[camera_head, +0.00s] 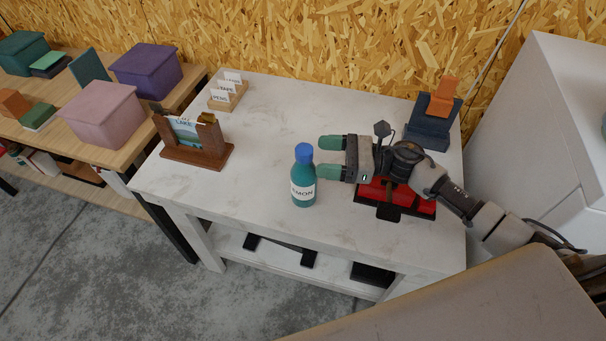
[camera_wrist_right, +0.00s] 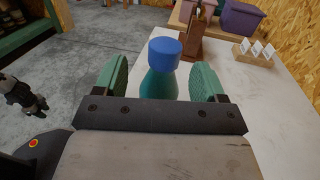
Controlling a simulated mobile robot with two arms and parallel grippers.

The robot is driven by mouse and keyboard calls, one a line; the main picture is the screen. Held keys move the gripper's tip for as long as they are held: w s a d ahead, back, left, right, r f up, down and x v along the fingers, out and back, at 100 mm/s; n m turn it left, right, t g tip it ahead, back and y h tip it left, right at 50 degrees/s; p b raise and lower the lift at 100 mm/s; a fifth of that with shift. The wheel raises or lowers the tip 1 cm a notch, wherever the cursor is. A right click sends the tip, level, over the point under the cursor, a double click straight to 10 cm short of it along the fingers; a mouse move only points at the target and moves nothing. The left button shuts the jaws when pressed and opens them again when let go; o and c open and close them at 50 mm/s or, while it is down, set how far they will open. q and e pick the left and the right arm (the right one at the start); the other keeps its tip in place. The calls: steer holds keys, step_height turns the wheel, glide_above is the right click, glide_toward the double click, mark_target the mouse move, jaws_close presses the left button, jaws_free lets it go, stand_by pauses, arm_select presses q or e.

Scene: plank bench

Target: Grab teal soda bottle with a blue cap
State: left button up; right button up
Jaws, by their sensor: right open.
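The teal soda bottle (camera_head: 303,178) with a blue cap stands upright on the white table. It carries a white label with dark letters, of which "MON" can be read. My right gripper (camera_head: 327,157) is open, with its green fingers pointing left toward the bottle and their tips just right of it. In the right wrist view the bottle (camera_wrist_right: 159,82) appears ahead between the two green fingers (camera_wrist_right: 163,82); its lower part is hidden by the gripper body.
The white table (camera_head: 260,110) also holds a wooden letter holder (camera_head: 195,155), a small card rack (camera_head: 228,92), a dark blue stand with an orange piece (camera_head: 428,128), and a red item (camera_head: 415,203) beneath my right arm. Free tabletop lies left of the bottle.

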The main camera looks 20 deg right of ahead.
mark_target(296, 152)
steer(key=p+x, duration=0.1)
steer(key=x, duration=0.1)
steer(key=p+x, duration=0.1)
steer(key=x, duration=0.1)
steer(key=p+x, duration=0.1)
steer(key=x, duration=0.1)
steer(key=shift+w+d+r, duration=0.1)
steer(key=shift+w, duration=0.2)
steer(key=shift+w+a, duration=0.1)
steer(key=shift+a, duration=0.35)
steer(key=shift+f, duration=0.2)
steer(key=shift+c, duration=1.2)
arm_select(q)
step_height(296, 152, up, 4)
steer(key=shift+w+f, duration=0.15)
steer(key=shift+f, duration=0.1)
arm_select(e)
steer(key=c, duration=1)
steer(key=shift+r, duration=0.1)
